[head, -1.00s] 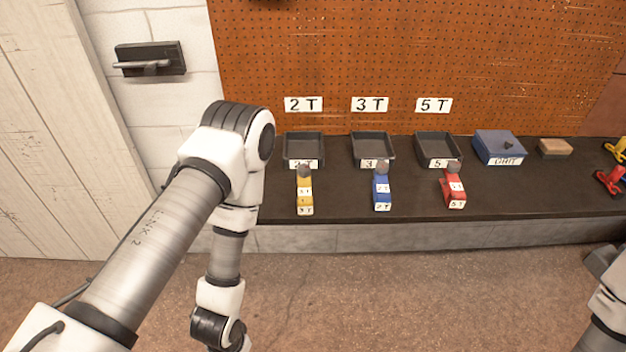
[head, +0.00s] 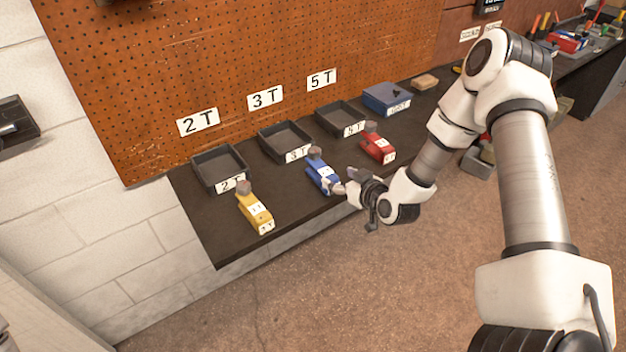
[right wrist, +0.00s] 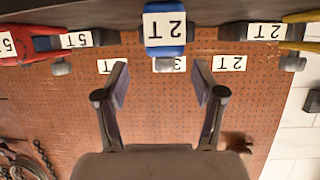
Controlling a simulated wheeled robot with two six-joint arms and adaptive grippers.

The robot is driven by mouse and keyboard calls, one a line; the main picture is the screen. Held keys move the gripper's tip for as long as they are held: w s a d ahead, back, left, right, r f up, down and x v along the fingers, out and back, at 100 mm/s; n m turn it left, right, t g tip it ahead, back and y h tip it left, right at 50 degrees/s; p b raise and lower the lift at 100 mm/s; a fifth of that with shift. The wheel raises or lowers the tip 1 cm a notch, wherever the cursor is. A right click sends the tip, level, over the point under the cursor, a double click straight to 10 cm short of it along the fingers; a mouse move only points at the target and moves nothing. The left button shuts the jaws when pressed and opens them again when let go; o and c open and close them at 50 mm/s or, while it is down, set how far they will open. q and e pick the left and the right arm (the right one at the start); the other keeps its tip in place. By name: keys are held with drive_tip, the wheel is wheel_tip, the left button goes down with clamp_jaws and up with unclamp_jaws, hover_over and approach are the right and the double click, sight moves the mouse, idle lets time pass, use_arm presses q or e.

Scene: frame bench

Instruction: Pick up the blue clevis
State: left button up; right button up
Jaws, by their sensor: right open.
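The blue clevis (head: 322,178) lies on the dark bench top near its front edge, in front of the middle tray, with a grey knob at its far end. In the right wrist view the blue clevis (right wrist: 165,38) shows at the top centre with an upside-down 2T label. My right gripper (head: 346,188) is at the bench's front edge, close to the clevis's near end. In the right wrist view its fingers (right wrist: 160,82) are open and empty, and the clevis appears above the fingertips, not between them. My left gripper is out of view.
A yellow clevis (head: 255,212) lies left of the blue one and a red clevis (head: 378,149) right. Behind stand trays marked 2T (head: 240,183), 3T (head: 298,155) and 5T (head: 354,129). A blue grit box (head: 388,97) is farther right. A pegboard wall (head: 220,70) rises behind.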

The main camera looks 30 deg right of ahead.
sight(328, 174)
drive_tip(key=x, duration=0.6)
drive_tip(key=shift+w+a+f+p, duration=0.1)
drive_tip(key=shift+w+a+p, duration=0.2)
drive_tip(key=shift+w+a, duration=0.1)
drive_tip(key=shift+w+d+f, duration=0.2)
drive_tip(key=shift+w+f, duration=0.05)
drive_tip(key=shift+w, duration=0.05)
drive_tip(key=shift+a+r, duration=0.1)
clamp_jaws()
